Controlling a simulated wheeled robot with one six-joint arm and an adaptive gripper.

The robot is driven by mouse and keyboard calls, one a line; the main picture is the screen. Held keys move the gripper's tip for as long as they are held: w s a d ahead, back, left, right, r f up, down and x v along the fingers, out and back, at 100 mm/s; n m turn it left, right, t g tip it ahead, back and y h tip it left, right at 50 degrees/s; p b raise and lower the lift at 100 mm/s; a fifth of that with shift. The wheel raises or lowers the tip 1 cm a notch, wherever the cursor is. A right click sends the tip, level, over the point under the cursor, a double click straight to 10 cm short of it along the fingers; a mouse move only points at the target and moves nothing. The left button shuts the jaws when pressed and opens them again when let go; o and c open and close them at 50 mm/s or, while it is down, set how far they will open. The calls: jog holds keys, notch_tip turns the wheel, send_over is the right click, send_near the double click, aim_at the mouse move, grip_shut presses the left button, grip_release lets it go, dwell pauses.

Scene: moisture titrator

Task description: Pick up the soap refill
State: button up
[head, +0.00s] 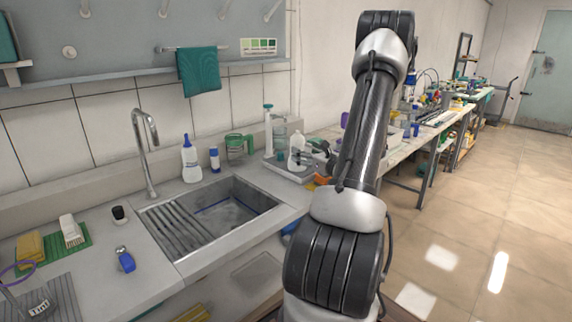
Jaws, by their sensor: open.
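Two white bottles could be the soap refill; I cannot tell which from their labels. One white bottle (297,153) stands upright on a grey tray (291,173) at the right end of the sink counter. The other, a white bottle with a blue cap (191,163), stands behind the sink. My gripper (313,152) is just right of the bottle on the tray, partly hidden behind my arm. Its dark fingers are open; whether they touch or surround that bottle is unclear.
The sink (236,210) with a tall faucet (147,150) lies in front. A blue-and-white tube (214,159), a green mug (236,147) and a pump dispenser (268,130) stand near the bottles. Brushes and sponges lie at left. Open floor (480,220) is at right.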

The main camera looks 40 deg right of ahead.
aim_at(297, 144)
jog(key=shift+d+f+m+h, duration=0.25)
jog(key=shift+d+m+h, duration=0.05)
jog(key=shift+d, duration=0.2)
jog(key=w, duration=0.5)
jog(key=w+d, duration=0.1)
jog(key=w, duration=0.1)
jog(key=shift+w+r, duration=0.2)
jog(key=shift+r, duration=0.05)
grip_shut()
